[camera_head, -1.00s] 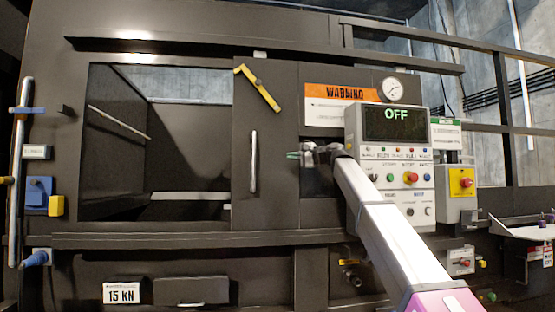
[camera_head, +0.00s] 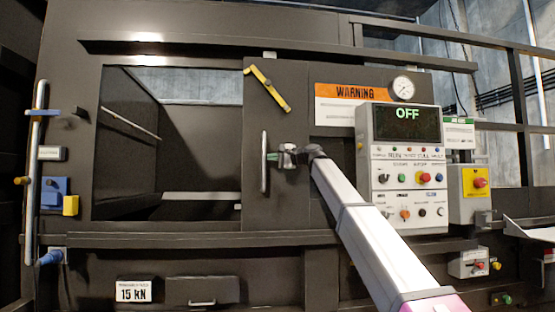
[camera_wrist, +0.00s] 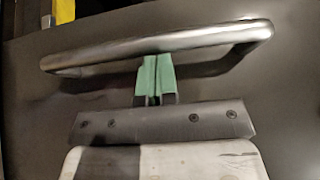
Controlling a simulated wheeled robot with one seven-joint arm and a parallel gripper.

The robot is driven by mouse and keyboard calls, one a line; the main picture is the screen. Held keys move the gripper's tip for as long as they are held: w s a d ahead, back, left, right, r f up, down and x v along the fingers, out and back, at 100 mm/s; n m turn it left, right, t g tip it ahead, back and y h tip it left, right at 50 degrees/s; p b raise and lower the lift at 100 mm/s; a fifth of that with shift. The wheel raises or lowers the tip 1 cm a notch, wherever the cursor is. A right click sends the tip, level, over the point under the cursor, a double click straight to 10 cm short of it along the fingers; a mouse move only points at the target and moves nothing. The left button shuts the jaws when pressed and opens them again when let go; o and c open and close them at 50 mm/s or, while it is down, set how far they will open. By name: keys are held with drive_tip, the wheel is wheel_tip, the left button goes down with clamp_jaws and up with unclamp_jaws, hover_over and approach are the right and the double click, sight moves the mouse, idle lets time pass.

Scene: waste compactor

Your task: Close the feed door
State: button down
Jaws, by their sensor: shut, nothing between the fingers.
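The feed door (camera_head: 285,205) is a dark panel with a vertical silver handle (camera_head: 264,175), standing to the right of the open feed opening (camera_head: 195,150). A yellow lever (camera_head: 267,89) slants across its top. My gripper (camera_head: 272,157) is shut and empty at the right side of the handle, about mid-height. In the wrist view the handle (camera_wrist: 200,38) spans the top, with my green fingertips (camera_wrist: 155,68) together right at its near edge. I cannot tell for certain whether they touch it. The fingers are not around the bar.
A control panel (camera_head: 405,160) reading OFF is right of the door, under a warning sign (camera_head: 345,92) and a gauge (camera_head: 403,88). A red stop button (camera_head: 480,183) is farther right. Rails run above (camera_head: 200,50) and below (camera_head: 180,239) the opening.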

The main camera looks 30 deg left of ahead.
idle(0.3)
drive_tip(key=s+a, duration=1.3)
drive_tip(key=a, duration=0.6)
drive_tip(key=s+a, duration=1.2)
drive_tip(key=a, duration=0.7)
drive_tip(key=s+a, duration=1.3)
drive_tip(key=a, duration=0.6)
drive_tip(key=shift+s, duration=0.3)
drive_tip(key=shift+a+r, duration=0.1)
drive_tip(key=shift+a, duration=0.05)
drive_tip(key=w+d, duration=0.3)
drive_tip(key=d, duration=1)
drive_tip(key=shift+d, duration=0.25)
drive_tip(key=shift+w, duration=0.1)
